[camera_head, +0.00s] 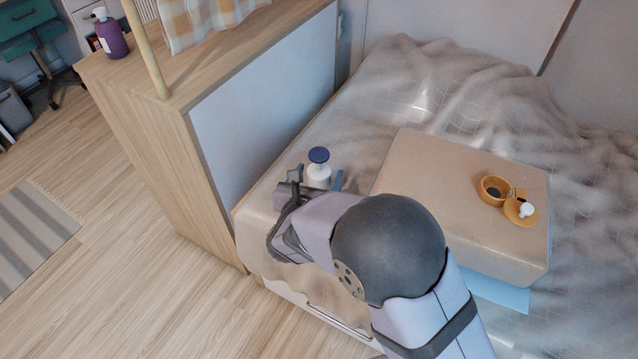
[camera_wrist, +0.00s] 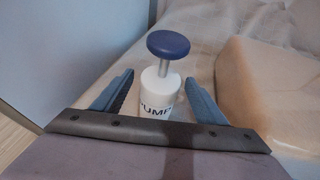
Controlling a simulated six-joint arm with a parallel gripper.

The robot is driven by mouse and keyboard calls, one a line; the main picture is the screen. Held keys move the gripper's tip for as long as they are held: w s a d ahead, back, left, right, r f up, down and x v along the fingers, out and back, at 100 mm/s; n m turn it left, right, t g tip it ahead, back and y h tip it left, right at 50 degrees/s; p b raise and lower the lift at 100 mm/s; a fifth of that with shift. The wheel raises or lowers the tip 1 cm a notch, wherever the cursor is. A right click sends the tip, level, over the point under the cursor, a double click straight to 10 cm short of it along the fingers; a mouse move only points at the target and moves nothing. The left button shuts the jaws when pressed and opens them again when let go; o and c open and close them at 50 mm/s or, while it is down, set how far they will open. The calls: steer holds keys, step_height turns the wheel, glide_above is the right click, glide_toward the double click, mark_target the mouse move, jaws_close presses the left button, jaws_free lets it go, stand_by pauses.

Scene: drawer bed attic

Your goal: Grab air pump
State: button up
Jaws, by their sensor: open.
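The air pump (camera_head: 319,172) is a white cylinder with a dark blue round knob on a thin stem. It stands upright on the bed's blanket near the wooden panel. In the wrist view the pump (camera_wrist: 160,92) shows "PUMP" lettering low on its body, partly cut off by the gripper's front edge. My gripper (camera_wrist: 158,90) is open, one blue-grey finger on each side of the pump, with gaps between fingers and body. In the head view my gripper (camera_head: 318,181) is at the pump, with my arm hiding part of the area in front of it.
A beige box-like block (camera_head: 430,190) lies to the right on the bed, with an open orange compact (camera_head: 493,190) on it. A wooden cabinet with a pale side panel (camera_head: 265,105) stands close on the left. A purple bottle (camera_head: 110,36) is on its top.

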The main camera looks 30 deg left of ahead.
steer(key=shift+x, duration=2.5)
steer(key=shift+c, duration=0.6)
steer(key=shift+r, duration=0.1)
steer(key=c, duration=1.1)
steer(key=shift+r, duration=0.1)
step_height(320, 180, up, 10)
steer(key=shift+f+p, duration=0.1)
steer(key=shift+p, duration=0.75)
